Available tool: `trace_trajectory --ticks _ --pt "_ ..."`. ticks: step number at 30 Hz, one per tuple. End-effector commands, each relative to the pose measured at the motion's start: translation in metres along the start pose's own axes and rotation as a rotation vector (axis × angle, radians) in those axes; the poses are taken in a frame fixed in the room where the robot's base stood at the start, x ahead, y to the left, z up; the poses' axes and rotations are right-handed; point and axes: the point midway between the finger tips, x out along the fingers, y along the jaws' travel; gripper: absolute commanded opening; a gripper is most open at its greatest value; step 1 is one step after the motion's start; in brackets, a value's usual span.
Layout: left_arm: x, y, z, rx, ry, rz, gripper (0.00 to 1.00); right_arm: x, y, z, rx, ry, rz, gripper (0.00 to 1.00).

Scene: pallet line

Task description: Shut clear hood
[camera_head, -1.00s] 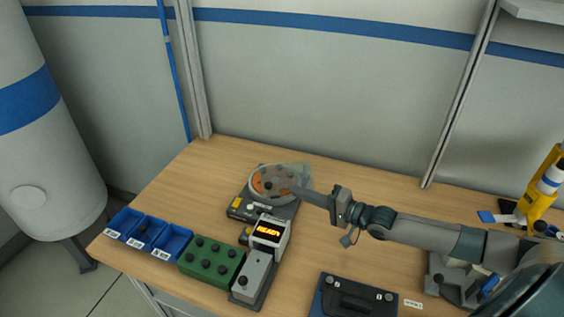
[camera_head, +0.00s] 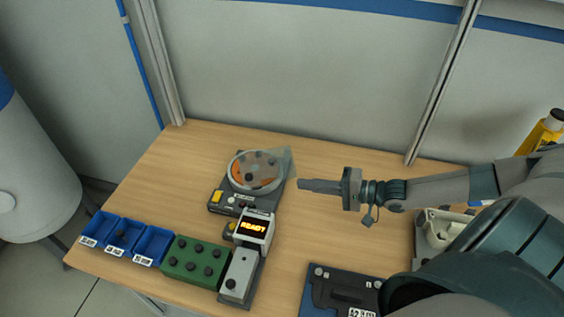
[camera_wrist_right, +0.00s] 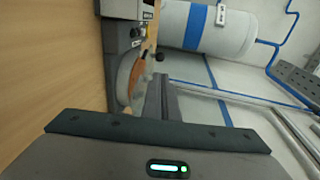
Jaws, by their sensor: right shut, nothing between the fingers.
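The machine (camera_head: 222,199) has a dark base, a grey ring and an orange disc with dark spots. Its clear hood (camera_head: 284,164) shows as a faint see-through sheet over the disc and past its right edge; I cannot tell whether it lies fully down. My right gripper (camera_head: 302,184) is shut and empty, pointing left, just right of the machine with a small gap in the head view. In the right wrist view the shut fingers (camera_wrist_right: 160,90) show beside the orange disc (camera_wrist_right: 136,77). My left gripper is not in view.
A grey unit with a lit READY display (camera_head: 254,227) stands in front of the machine. A green block with black knobs (camera_head: 194,260) and blue bins (camera_head: 122,237) are at front left. A dark case (camera_head: 340,290) lies at front right. The table between is clear.

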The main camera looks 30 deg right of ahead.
Motion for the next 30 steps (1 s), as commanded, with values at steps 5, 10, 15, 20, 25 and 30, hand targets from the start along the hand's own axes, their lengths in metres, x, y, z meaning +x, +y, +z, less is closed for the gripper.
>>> trace_trajectory --ticks 5,10,15,20,25,30 --pt "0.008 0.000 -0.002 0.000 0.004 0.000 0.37 0.013 0.002 0.000 0.001 0.000 -0.003 0.00" --pt "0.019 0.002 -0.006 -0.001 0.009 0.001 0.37 0.036 0.002 0.000 0.000 0.000 -0.005 0.00" --pt "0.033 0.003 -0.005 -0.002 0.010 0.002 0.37 0.066 0.002 0.000 -0.002 0.000 -0.006 0.00" --pt "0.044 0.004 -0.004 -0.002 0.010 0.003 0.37 0.095 0.002 0.000 -0.001 0.000 -0.005 0.00" --pt "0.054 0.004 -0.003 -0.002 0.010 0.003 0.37 0.119 0.002 0.000 -0.001 -0.001 -0.004 0.00" --pt "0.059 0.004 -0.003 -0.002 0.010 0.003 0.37 0.134 0.001 0.000 -0.001 -0.001 -0.001 0.00"
